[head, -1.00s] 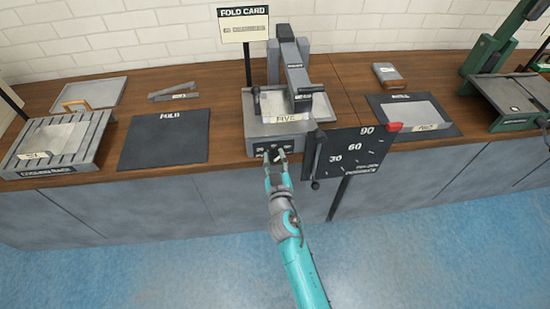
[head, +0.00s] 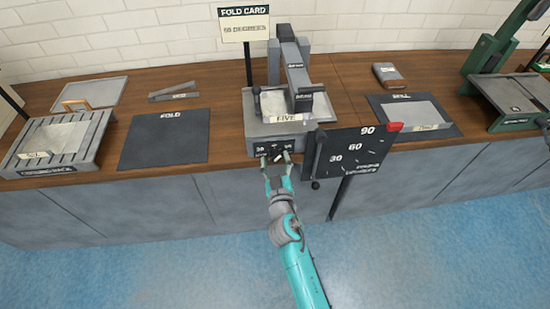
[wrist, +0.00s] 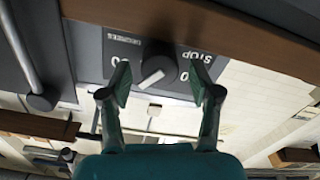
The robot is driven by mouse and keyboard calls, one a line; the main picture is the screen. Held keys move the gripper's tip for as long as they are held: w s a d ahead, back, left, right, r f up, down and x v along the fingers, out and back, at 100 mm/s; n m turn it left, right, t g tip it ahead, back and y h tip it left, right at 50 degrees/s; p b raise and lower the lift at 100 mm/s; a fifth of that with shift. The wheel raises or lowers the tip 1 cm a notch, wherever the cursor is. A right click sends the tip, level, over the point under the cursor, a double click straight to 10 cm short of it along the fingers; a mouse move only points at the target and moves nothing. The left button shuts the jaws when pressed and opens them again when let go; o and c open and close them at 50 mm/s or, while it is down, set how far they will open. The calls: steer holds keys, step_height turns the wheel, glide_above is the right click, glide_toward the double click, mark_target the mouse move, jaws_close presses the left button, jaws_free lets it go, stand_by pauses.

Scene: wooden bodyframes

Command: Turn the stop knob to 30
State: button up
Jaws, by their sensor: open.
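The stop knob (wrist: 157,68) is a round dark knob with a white pointer bar, on a dark panel (head: 262,153) at the front of the bending machine. The wrist view shows it upside down, with the word STOP beside it and number marks partly covered by my fingers. There the pointer slants toward the lower left. My gripper (head: 277,168) is open and empty just in front of the panel. In the wrist view my gripper's fingertips (wrist: 160,84) stand apart on either side of the knob.
A dark angle board (head: 349,158) marked 30, 60 and 90 stands right of the panel, with a lever (head: 316,160) at its left edge. The machine (head: 290,80) sits on the wooden bench. The floor in front is clear.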

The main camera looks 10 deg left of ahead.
steer(key=v, duration=1.1)
steer(key=shift+w, duration=0.15)
